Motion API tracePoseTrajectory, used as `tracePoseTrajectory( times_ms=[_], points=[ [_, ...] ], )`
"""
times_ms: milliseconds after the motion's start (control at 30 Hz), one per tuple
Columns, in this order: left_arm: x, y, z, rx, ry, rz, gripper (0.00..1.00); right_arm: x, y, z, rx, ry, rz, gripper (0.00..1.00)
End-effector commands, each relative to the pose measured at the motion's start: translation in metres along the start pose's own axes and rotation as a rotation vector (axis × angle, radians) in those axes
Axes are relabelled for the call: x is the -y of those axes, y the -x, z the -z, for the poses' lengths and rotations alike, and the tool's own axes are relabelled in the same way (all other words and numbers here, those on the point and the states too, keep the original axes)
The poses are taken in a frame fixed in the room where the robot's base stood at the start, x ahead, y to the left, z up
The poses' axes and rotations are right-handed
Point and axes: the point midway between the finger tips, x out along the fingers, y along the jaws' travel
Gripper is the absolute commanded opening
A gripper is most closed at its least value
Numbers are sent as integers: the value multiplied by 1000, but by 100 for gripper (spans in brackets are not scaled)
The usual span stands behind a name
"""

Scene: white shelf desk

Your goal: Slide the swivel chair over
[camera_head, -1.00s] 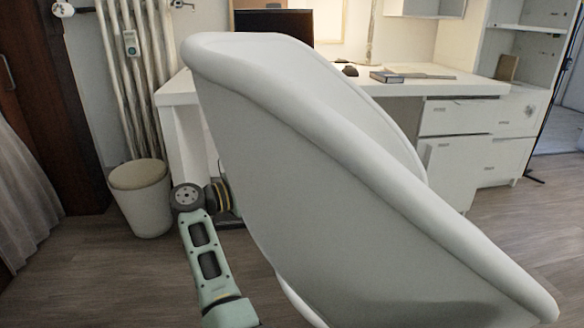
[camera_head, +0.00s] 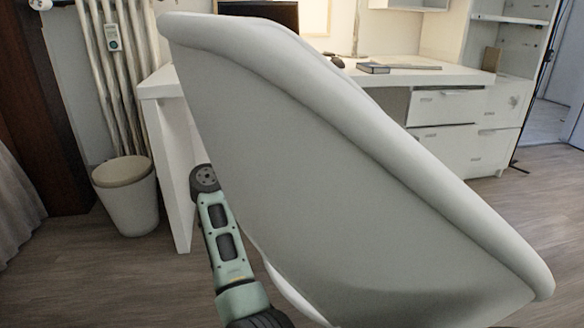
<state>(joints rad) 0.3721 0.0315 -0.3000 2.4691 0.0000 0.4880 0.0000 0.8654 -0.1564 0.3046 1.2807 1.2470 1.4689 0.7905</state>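The swivel chair (camera_head: 330,180) fills the middle of the view, very close. I see the smooth grey-white outside of its shell and its thick rim, which slopes down from upper left to lower right. Its seat, stem and base are hidden or out of frame. A pale green link of my arm shows at the chair's lower left edge, and the rest of that arm passes out of sight behind the shell. Neither of my grippers shows. I cannot tell whether either one touches the chair.
A white desk (camera_head: 160,84) stands behind the chair, with drawers (camera_head: 447,107) at right and a dark monitor (camera_head: 262,12) on top. A white bin (camera_head: 127,197) stands at left by the radiator (camera_head: 112,75). Wood floor is clear at left and far right.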

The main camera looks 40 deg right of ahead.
Motion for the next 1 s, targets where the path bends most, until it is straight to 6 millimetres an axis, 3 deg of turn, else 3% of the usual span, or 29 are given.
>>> tracePoseTrajectory(
  times_ms=[400, 833, 1000],
  points=[
    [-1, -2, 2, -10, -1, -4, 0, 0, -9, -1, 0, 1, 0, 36],
    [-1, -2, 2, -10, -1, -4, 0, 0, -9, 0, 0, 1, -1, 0],
    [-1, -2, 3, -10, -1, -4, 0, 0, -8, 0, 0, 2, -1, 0]
  ],
)
